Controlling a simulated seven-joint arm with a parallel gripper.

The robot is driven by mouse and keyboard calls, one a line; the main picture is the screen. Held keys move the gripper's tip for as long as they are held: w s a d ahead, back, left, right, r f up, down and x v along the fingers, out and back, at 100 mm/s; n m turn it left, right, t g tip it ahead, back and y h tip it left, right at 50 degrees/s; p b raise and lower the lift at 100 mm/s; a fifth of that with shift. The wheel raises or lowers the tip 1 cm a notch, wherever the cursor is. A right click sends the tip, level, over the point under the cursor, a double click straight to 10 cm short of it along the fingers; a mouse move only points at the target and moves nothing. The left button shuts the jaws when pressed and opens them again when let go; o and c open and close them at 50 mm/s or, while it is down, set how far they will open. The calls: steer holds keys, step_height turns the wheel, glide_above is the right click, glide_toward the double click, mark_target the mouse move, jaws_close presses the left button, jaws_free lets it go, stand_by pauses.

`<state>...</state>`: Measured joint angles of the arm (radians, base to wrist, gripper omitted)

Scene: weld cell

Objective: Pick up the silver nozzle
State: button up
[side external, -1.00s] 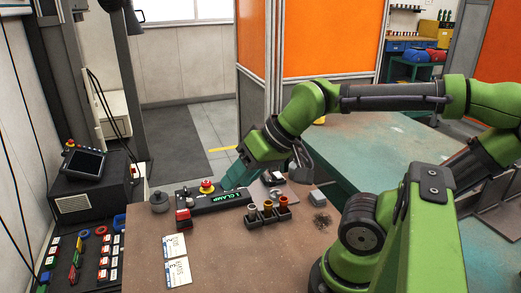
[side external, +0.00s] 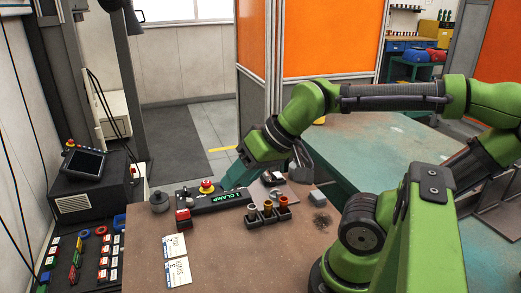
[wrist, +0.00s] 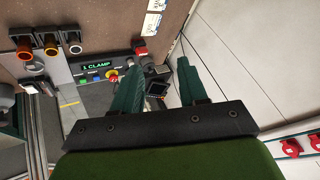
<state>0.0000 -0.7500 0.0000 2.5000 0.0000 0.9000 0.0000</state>
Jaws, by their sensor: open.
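In the wrist view the silver nozzle (wrist: 72,43) is at the upper left, the rightmost of the three. My gripper (side external: 229,183) is above the bench, behind and left of the rack, near the clamp panel. In the wrist view my gripper (wrist: 162,66) is open, with its two teal fingers apart and nothing between them. It is clear of the nozzle.
The clamp panel (side external: 224,201) with a red stop button (side external: 207,187) lies left of the rack. A grey block (side external: 318,198) is right of the rack. The front middle of the bench is clear.

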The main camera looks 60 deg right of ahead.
steer(key=shift+c, duration=0.7)
steer(key=m+g+h, duration=0.2)
steer(key=g, duration=0.5)
glide_above(252, 207)
step_height(252, 207, down, 5)
step_height(252, 207, down, 17)
steer(key=shift+r, duration=0.1)
steer(key=shift+c, duration=0.2)
